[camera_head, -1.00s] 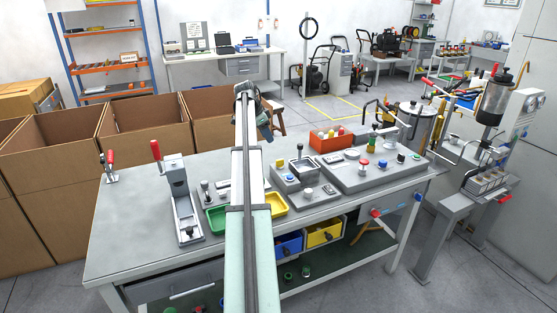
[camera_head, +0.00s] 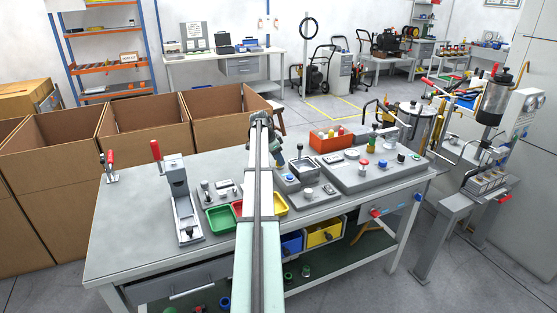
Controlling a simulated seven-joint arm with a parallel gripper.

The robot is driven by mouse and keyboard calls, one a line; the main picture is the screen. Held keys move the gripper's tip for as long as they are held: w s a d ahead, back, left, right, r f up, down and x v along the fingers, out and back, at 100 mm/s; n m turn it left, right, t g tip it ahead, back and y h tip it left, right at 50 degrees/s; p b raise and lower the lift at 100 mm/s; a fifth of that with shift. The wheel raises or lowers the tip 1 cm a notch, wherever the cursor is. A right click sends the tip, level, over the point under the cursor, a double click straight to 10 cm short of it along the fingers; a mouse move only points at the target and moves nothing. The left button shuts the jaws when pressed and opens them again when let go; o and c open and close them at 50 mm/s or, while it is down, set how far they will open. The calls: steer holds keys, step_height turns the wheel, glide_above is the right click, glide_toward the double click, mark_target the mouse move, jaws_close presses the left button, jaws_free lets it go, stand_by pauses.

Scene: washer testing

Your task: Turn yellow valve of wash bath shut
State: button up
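My arm reaches forward over the workbench (camera_head: 130,240), with its elbow end near the bench's back edge. My gripper (camera_head: 281,161) is small and partly hidden behind the arm, pointing down by the left side of a small grey basin-like unit (camera_head: 303,170). That unit may be the wash bath, but I cannot tell for sure. A yellow valve cannot be made out on it; the gripper covers its left side, where a small yellowish spot showed earlier. I cannot see whether the fingers are open or whether they touch anything.
A grey panel with knobs (camera_head: 345,177) and an orange-red box of bottles (camera_head: 326,141) stand to the right. Green (camera_head: 221,218) and yellow trays (camera_head: 281,207) flank the arm. A toggle-clamp stand (camera_head: 183,200) is at left. Open cardboard boxes (camera_head: 222,133) line the back left.

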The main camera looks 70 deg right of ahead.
steer(key=shift+s+f, duration=0.1)
steer(key=shift+f, duration=0.15)
jaws_close()
stand_by(0.3)
